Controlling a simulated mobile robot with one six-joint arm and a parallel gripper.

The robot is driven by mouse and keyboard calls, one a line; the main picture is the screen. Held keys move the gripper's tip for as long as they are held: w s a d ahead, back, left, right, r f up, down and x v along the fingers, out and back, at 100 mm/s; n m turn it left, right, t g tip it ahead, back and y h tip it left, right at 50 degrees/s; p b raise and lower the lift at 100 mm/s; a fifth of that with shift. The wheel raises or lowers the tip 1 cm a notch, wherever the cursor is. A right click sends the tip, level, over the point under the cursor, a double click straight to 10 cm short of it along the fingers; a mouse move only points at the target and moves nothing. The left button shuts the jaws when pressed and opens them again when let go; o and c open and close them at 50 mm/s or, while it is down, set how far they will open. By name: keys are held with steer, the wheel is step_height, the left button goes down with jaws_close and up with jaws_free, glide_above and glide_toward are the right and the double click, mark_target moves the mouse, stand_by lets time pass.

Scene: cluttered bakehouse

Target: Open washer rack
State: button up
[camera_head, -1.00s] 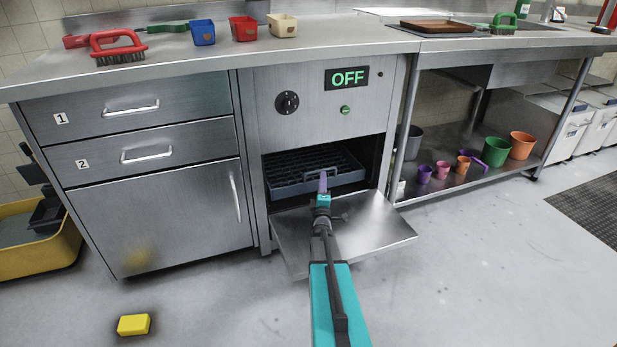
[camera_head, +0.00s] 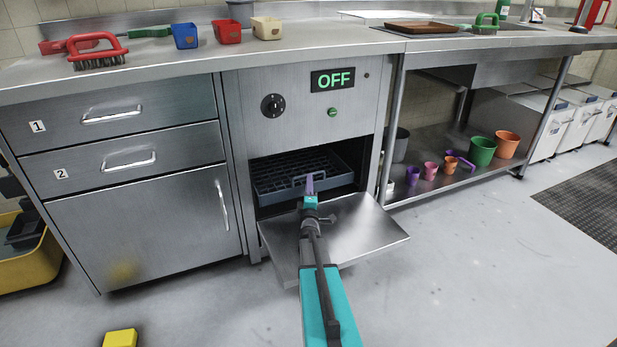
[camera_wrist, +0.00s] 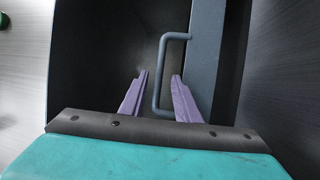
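The washer rack (camera_head: 275,186) is a dark blue-grey grid tray inside the open washer (camera_head: 298,118). Its front handle (camera_head: 318,176) faces out. In the wrist view the handle (camera_wrist: 159,80) is a grey U-shaped bar on the rack's front wall (camera_wrist: 204,60). My gripper (camera_head: 310,178) is at the handle, above the lowered washer door (camera_head: 350,232). In the wrist view my gripper (camera_wrist: 160,75) has its two purple fingers apart, with the handle's bar showing between them. I cannot tell if either finger touches it.
The lowered door juts out under my arm. Numbered drawers (camera_head: 112,115) and a cupboard stand left. A shelf (camera_head: 450,178) with several cups and pots stands right. A yellow block (camera_head: 120,338) lies on the floor at left.

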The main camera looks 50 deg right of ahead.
steer(key=shift+b+x, duration=0.9)
steer(key=shift+x, duration=1.9)
jaws_close()
steer(key=shift+d, duration=0.25)
steer(key=shift+s+a, duration=0.1)
steer(key=shift+a, duration=0.1)
